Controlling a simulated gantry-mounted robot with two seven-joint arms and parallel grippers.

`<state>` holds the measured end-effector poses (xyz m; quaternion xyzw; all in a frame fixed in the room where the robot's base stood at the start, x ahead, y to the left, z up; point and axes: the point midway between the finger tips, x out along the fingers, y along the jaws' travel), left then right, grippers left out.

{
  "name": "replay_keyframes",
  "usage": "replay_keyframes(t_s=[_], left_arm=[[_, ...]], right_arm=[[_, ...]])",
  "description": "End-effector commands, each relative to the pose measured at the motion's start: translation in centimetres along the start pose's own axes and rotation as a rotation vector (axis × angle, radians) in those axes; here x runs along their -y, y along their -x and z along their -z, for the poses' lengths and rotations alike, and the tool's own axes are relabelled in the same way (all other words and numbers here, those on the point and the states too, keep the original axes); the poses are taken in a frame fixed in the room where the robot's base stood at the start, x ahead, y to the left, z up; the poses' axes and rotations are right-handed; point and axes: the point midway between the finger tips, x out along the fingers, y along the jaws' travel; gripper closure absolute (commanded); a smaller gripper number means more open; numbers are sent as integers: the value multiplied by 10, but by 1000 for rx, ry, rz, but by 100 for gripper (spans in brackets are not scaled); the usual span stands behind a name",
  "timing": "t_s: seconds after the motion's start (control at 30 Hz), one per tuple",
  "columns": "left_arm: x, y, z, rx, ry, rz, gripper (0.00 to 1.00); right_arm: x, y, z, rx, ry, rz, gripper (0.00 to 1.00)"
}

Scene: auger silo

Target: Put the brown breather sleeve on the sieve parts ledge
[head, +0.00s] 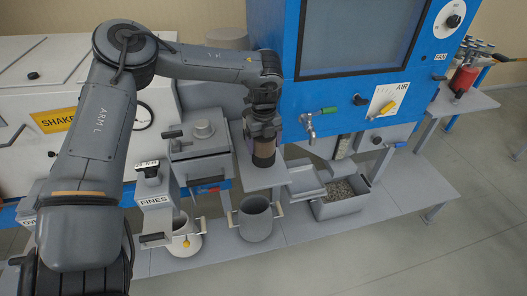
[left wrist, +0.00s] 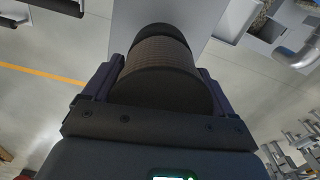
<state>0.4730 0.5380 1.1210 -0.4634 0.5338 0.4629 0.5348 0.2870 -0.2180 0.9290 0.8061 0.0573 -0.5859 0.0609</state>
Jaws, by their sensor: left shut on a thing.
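The brown breather sleeve (head: 264,157) is upright, a short cylinder with dark ends. It also fills the middle of the left wrist view (left wrist: 162,62). My left gripper (head: 263,142) is shut around the sleeve's sides, with one finger on each side in the left wrist view (left wrist: 160,88). A flat grey ledge (head: 262,178) lies just below the sleeve in the head view; no label on it can be read. Whether the sleeve's bottom touches this ledge I cannot tell. My right gripper is not in view.
A grey lidded box (head: 200,165) stands left of the ledge. The blue cabinet (head: 290,95), with a tap (head: 309,122), is close on the right. Below are a grey bucket (head: 256,222), a white bucket (head: 186,240) and a tray of pellets (head: 341,200).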

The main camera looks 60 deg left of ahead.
Motion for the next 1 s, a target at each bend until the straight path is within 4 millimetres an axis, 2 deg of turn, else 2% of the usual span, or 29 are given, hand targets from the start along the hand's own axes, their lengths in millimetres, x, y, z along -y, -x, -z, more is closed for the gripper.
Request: replay_keyframes(t_s=[0.17, 0.4, 0.87, 0.9, 0.97, 1.0], left_arm=[[-1, -10, -1, -2, 0, -2, 51], [-1, -38, 0, -2, 0, -1, 51], [0, -46, 0, 0, 0, 1, 51], [-1, -44, 0, -1, 0, 0, 8], [-1, -44, 0, -1, 0, 0, 0], [-1, -44, 0, -1, 0, 0, 0]], right_arm=[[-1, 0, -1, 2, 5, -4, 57], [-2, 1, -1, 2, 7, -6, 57], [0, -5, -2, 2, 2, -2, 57], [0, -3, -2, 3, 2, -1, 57], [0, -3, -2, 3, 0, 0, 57], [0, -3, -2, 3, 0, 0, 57]])
